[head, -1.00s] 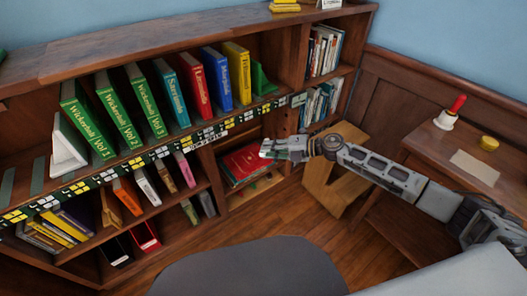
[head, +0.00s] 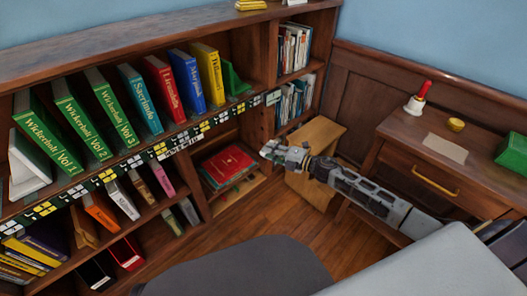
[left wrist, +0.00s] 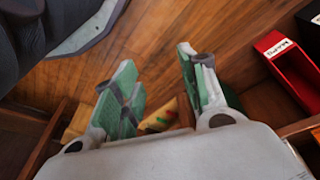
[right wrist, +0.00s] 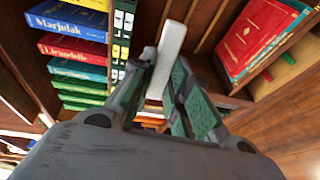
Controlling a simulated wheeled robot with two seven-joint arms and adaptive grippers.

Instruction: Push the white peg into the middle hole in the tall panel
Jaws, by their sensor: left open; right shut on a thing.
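My right gripper (head: 277,150) is in front of the bookcase's lower right end in the head view. In the right wrist view (right wrist: 166,60) its fingers are shut on a pale white bar, seemingly the white peg (right wrist: 172,42), which sticks out beyond the fingertips. The fingers hide its near part. My left gripper (left wrist: 156,58) is open and empty in the left wrist view, above the wooden floor. It is not in the head view. I cannot make out a tall panel with holes in any view.
The wood bookcase (head: 150,42) holds upright coloured books and a label strip (head: 130,168). Red books (head: 228,163) lie in a lower bay. A wooden stool (head: 313,138) stands behind my right gripper. A desk (head: 400,150) carries a handbell (head: 418,98) and green box (head: 513,152).

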